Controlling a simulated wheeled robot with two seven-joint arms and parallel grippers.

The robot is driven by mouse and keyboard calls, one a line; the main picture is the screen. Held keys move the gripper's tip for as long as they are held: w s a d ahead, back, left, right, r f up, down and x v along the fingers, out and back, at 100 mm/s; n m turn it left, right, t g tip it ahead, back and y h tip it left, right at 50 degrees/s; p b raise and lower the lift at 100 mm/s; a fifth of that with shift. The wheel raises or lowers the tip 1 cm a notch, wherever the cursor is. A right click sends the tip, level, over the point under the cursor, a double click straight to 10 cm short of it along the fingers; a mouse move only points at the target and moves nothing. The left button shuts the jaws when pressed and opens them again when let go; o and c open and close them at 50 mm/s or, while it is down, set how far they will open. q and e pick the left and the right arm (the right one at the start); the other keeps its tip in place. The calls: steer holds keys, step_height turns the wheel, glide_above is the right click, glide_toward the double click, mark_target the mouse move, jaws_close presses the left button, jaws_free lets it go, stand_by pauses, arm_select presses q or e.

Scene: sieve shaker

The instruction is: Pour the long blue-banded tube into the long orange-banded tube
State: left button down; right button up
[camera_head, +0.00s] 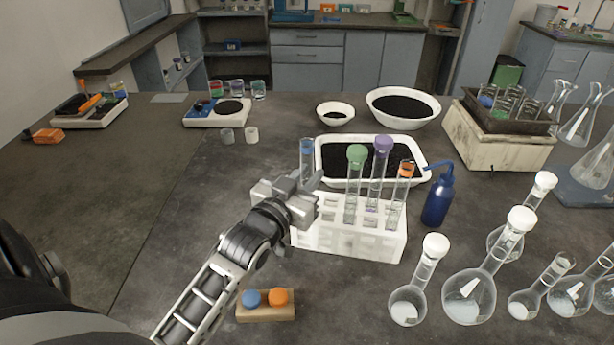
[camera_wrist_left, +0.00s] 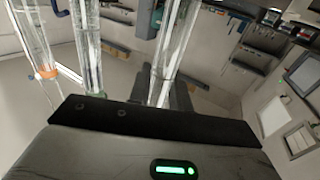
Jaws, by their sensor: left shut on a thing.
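The long blue-banded tube (camera_head: 307,149) stands roughly upright at the left end of the white rack (camera_head: 345,243), its mouth open. My left gripper (camera_head: 307,190) is shut on it below the band and hides its lower part, so I cannot tell whether it still sits in its hole. In the left wrist view the held tube (camera_wrist_left: 172,45) rises between my fingers. The long orange-banded tube (camera_head: 401,195) stands uncapped at the rack's right end; its orange band (camera_wrist_left: 46,73) shows at the left of the wrist view. My right gripper is out of view.
A wooden block (camera_head: 266,314) holds a blue and an orange stopper. A blue wash bottle (camera_head: 438,197) and several flasks (camera_head: 475,295) stand right; a black-filled tray (camera_head: 330,178) lies behind.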

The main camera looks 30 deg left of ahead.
mark_target(304, 164)
arm_select(q)
steer(key=shift+r+p, duration=0.55)
steer(key=shift+r, duration=4.2)
